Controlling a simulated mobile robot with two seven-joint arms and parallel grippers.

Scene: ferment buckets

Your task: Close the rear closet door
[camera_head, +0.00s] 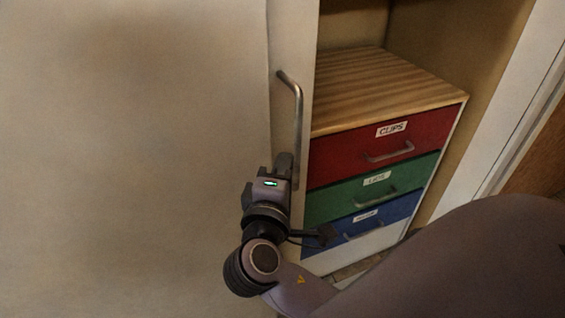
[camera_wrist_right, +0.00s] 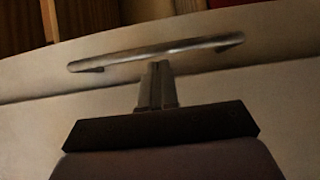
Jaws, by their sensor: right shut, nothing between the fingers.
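The pale closet door (camera_head: 130,150) fills the left of the head view and stands open, its edge strip in front of the left part of the closet opening. A grey metal bar handle (camera_head: 298,110) runs upright on that strip. My right gripper (camera_head: 284,160) is at the lower end of the handle, its fingers shut with nothing between them. In the right wrist view the handle (camera_wrist_right: 160,52) lies across just beyond the closed fingertips (camera_wrist_right: 158,66); I cannot tell whether they touch it. My left gripper is not in view.
Inside the closet stands a drawer unit with a wooden top (camera_head: 375,85) and red (camera_head: 350,145), green (camera_head: 345,195) and blue (camera_head: 385,222) labelled drawers with handles. The white closet frame (camera_head: 495,150) is at the right. My own arm covers the lower right.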

